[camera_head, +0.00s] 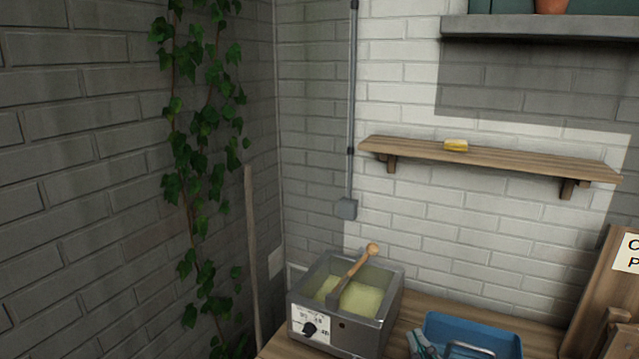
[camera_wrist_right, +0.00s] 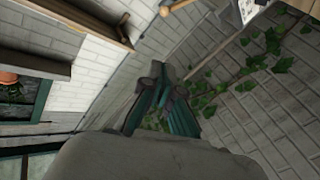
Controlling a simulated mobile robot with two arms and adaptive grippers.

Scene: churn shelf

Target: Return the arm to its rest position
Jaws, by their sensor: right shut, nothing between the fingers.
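My right gripper (camera_head: 421,344) shows at the bottom edge of the head view, in front of the left side of a blue tray. Only a small grey-teal part of it is in that picture. In the right wrist view, the gripper (camera_wrist_right: 158,76) has its fingers together, with nothing held between them. The rest of the right arm is out of the head view. My left gripper is in neither view.
A metal vat (camera_head: 345,308) of pale yellow contents, with a wooden-handled tool (camera_head: 360,262), stands beside the blue tray (camera_head: 475,332) on a wooden counter. A wall shelf (camera_head: 500,160) holds a yellow block (camera_head: 455,145). A wooden board (camera_head: 598,290) stands right. Ivy (camera_head: 200,150) hangs left.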

